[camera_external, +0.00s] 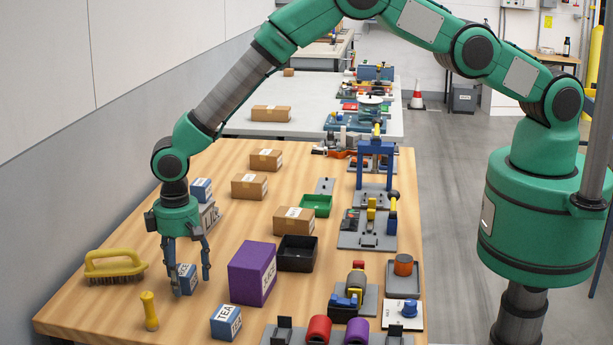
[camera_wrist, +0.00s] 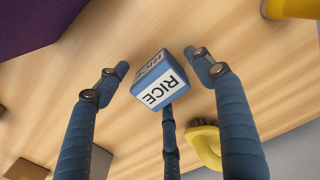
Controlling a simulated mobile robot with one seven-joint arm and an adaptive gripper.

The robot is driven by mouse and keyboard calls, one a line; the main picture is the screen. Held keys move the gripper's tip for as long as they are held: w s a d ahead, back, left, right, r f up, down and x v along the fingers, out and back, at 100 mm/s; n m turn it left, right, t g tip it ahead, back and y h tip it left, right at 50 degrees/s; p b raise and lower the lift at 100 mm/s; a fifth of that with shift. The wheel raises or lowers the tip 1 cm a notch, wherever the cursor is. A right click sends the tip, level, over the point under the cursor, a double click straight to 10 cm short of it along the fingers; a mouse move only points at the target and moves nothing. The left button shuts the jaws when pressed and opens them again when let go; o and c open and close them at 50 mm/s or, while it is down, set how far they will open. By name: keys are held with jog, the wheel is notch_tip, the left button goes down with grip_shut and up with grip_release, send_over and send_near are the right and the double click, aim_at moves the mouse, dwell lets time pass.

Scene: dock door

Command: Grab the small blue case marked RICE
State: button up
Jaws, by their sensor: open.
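The small blue case marked RICE (camera_wrist: 160,84) has a white label and sits on the wooden table. In the external view the case (camera_external: 188,279) is partly hidden by my fingers. My gripper (camera_external: 191,283) is open and points down, low over the table around the case. In the wrist view my gripper (camera_wrist: 163,70) has a finger on the left and one on the right, both with a gap to the case. A third finger comes up from below, close to the case; I cannot tell if it touches.
A purple box (camera_external: 252,273) stands to the right and a blue TEA case (camera_external: 226,322) at the front. A yellow-handled brush (camera_external: 115,264) lies to the left, and a yellow peg-like object (camera_external: 150,310) stands near the front. Another blue case (camera_external: 201,190) is behind my gripper.

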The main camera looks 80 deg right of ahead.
aim_at(183, 269)
jog(key=shift+f, duration=0.25)
dwell(0.4)
jog(key=c, duration=1.3)
jog(key=shift+r, duration=0.1)
jog(key=shift+c, duration=0.2)
jog(key=shift+r, duration=4.95)
